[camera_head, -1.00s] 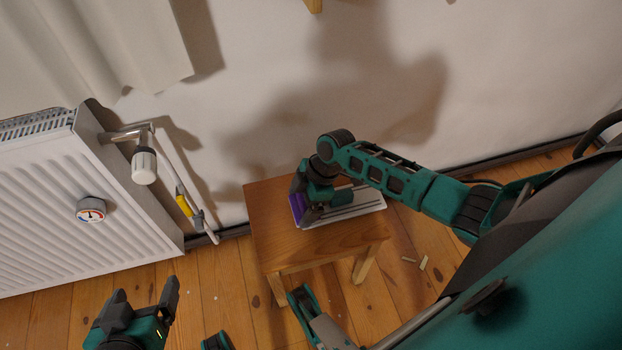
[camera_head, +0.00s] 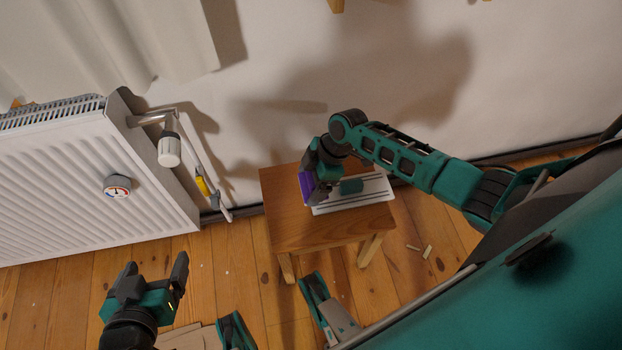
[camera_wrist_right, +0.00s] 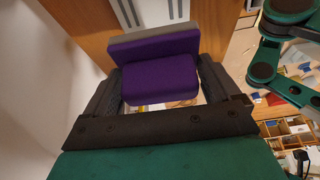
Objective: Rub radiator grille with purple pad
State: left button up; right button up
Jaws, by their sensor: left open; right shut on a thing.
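The white ribbed radiator (camera_head: 70,185) stands against the wall at the left of the head view. Its slotted top grille (camera_head: 50,112) runs along the upper edge and is partly cut off by the frame. My right gripper (camera_head: 312,180) is shut on the purple pad (camera_head: 306,188) over the left end of a white tray on the wooden stool. In the right wrist view the pad (camera_wrist_right: 160,80) sits between both fingers, with a grey layer on its far side. I cannot tell its exact height above the tray. My left gripper (camera_head: 155,275) is open and empty in front of the radiator.
The white tray (camera_head: 375,188) with dark stripes lies on the wooden stool (camera_head: 285,232). A valve knob (camera_head: 169,150), a pipe with a yellow part (camera_head: 202,186) and a round gauge (camera_head: 117,187) are at the radiator. A curtain (camera_head: 120,40) hangs above. Small sticks lie on the floor.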

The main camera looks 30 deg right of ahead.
pick_arm(q)
jog(key=shift+s+a+r, duration=0.1)
jog(key=shift+r, duration=0.5)
pick_arm(e)
jog(key=shift+r, duration=0.65)
notch_tip(320, 180, up, 3)
jog(key=p, duration=0.3)
jog(key=shift+p, duration=0.35)
pick_arm(q)
notch_tip(320, 180, up, 3)
jog(key=shift+r, duration=0.2)
jog(key=shift+w+d, duration=0.2)
jog(key=shift+w, duration=0.05)
